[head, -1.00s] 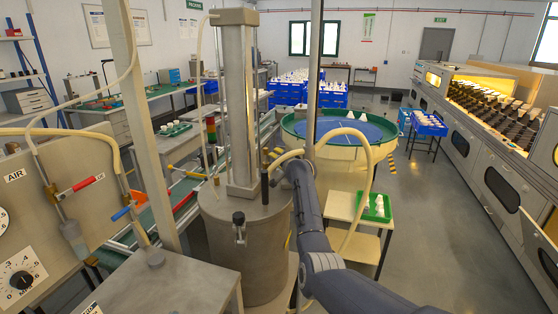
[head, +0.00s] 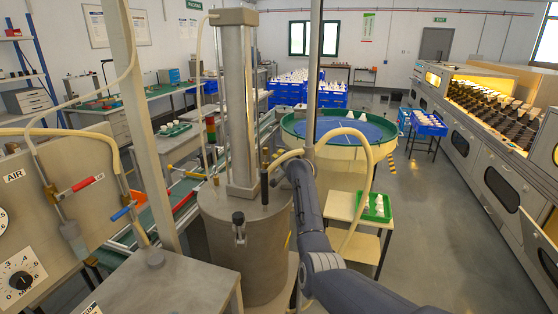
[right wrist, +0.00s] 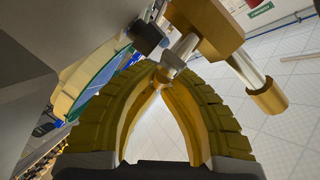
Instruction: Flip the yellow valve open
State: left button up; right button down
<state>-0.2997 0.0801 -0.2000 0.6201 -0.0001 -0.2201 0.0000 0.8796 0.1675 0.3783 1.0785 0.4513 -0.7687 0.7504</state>
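In the right wrist view a yellow-gold valve block (right wrist: 208,24) has a silver stem and a silver lever with a yellow-gold end (right wrist: 268,97). My right gripper (right wrist: 158,80) has its fingertips together right by the silver stem; I cannot tell whether they touch it. In the head view my right gripper (head: 287,166) is at the back right of the grey tank's top, and the valve there is mostly hidden. A yellow-handled lever (head: 190,173) shows left of the tank; I cannot tell whether it belongs to the same valve. My left gripper is out of view.
The grey tank (head: 246,252) with its tall metal column stands in the middle. A cream hose (head: 367,190) loops beside my right arm. A panel with a red-handled valve (head: 80,187) and a blue-handled valve (head: 123,212) is at left. Open floor (head: 440,240) lies at right.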

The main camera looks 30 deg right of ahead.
jog(key=shift+a, duration=0.2)
jog(key=shift+a+r+n+t, duration=0.15)
jog(key=shift+r+n+t, duration=0.2)
jog(key=shift+t, duration=0.25)
jog(key=shift+f, duration=0.1)
jog(key=c, duration=1.4)
grip_release()
jog(key=shift+a, duration=0.1)
jog(key=shift+s, duration=0.25)
jog(key=shift+s+a+r, duration=0.3)
jog(key=shift+s, duration=1.55)
jog(key=shift+s+a+r, duration=0.25)
jog(key=shift+s+a, duration=0.1)
jog(key=shift+s, duration=1.55)
jog(key=shift+s+a+r, duration=0.3)
jog(key=shift+s, duration=1.55)
